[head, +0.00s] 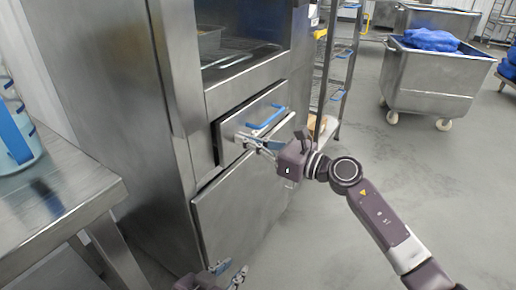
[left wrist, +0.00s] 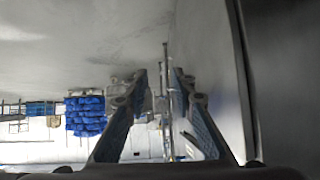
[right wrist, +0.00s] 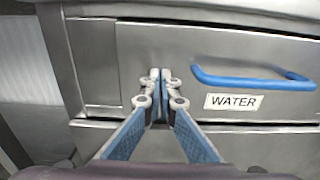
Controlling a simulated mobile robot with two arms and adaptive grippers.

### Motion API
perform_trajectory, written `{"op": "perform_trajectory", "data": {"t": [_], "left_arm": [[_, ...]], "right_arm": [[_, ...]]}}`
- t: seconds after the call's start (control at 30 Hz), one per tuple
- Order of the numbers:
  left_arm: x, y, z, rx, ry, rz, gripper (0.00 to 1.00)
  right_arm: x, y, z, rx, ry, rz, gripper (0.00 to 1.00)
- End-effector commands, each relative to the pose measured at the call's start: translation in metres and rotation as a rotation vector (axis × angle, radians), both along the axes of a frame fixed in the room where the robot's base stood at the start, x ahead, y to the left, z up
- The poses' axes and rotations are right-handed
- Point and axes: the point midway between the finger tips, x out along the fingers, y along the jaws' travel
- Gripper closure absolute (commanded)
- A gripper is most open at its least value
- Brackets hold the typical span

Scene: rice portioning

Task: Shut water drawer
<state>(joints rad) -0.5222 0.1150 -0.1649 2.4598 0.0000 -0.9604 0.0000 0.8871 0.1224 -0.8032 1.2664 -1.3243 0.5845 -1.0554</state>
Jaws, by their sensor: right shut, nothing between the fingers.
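The water drawer (head: 232,127) is a steel drawer front in the tall cabinet, with a blue bar handle (head: 266,119). In the head view a dark gap shows along its left edge, so the front stands slightly out. The right wrist view shows the drawer front (right wrist: 215,50), the handle (right wrist: 252,80) and the WATER label (right wrist: 233,102). My right gripper (head: 245,139) is shut and empty, its fingertips (right wrist: 160,76) at the front's left part, left of the handle. Whether they touch is unclear. My left gripper (head: 230,273) is low by the cabinet, open and empty, its fingers (left wrist: 160,78) apart.
A lower steel panel (head: 240,205) lies below the drawer. A steel table (head: 60,190) with a blue-handled container (head: 15,130) stands at left. A wire rack (head: 335,75) stands right of the cabinet, and a wheeled steel bin (head: 435,85) is behind. The floor at right is clear.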

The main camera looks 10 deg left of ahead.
Motion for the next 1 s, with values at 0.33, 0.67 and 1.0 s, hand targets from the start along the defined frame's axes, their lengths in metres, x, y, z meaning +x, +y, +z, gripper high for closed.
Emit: {"op": "perform_trajectory", "data": {"t": [0.33, 0.67, 1.0], "left_arm": [[0.012, -0.005, 0.015, -0.020, -0.082, -0.006, 0.76], [0.012, -0.005, 0.015, -0.018, -0.081, -0.006, 0.76], [0.034, -0.016, 0.049, -0.062, -0.262, -0.018, 0.76]], "right_arm": [[0.003, 0.009, 0.000, 0.000, 0.001, 0.000, 1.00], [0.003, 0.009, 0.002, 0.004, -0.001, -0.002, 1.00], [0.007, -0.017, -0.001, 0.002, -0.002, -0.002, 1.00]]}}
